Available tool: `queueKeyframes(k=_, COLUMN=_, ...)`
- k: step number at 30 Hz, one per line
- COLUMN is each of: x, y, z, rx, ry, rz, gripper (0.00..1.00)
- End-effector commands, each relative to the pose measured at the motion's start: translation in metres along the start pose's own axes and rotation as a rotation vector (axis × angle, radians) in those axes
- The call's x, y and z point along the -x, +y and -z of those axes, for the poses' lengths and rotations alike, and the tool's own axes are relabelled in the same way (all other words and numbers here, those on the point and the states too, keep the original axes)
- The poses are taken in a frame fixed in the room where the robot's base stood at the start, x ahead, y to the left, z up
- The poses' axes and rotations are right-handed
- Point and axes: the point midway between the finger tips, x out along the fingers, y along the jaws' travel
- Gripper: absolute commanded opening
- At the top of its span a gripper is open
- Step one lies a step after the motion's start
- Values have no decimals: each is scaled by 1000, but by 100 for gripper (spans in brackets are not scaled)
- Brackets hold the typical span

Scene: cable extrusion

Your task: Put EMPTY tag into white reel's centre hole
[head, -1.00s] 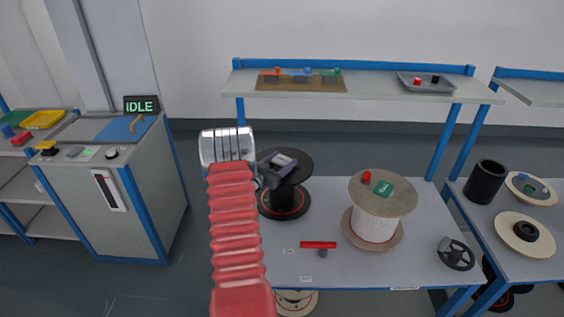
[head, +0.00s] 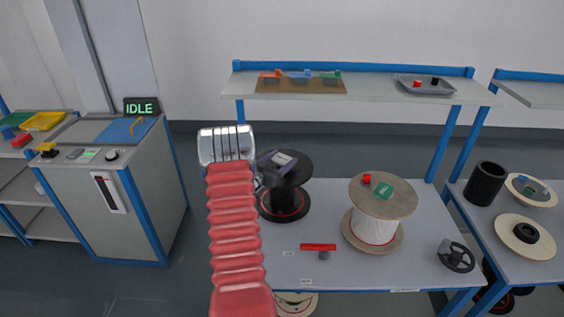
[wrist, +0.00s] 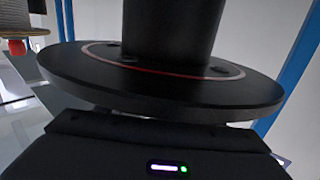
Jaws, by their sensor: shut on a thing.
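The white reel (head: 373,228), with wooden flanges, stands upright on the table. A green tag (head: 384,190) and a small red piece (head: 367,179) are on its top. The centre hole is not clearly visible. No lettering lets me identify the EMPTY tag. My gripper (head: 281,160) is at the top of the black reel (head: 284,198), left of the white reel, partly behind my red arm. The wrist view, which appears inverted, shows the black reel's flange (wrist: 160,88) close to my gripper's dark body. My gripper is shut, but its fingertips and what they hold are hidden.
A red T-shaped piece (head: 318,247) and a black handwheel (head: 457,257) lie on the table. The shelf (head: 380,86) behind holds a board with coloured pieces and a grey tray (head: 425,82).

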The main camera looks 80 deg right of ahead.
Motion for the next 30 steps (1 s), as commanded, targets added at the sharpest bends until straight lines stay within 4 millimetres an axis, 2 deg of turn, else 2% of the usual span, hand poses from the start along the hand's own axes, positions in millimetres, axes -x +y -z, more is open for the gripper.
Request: queueKeyframes(k=30, x=0, y=0, z=-5, rx=0, ry=0, rz=0, gripper=39)
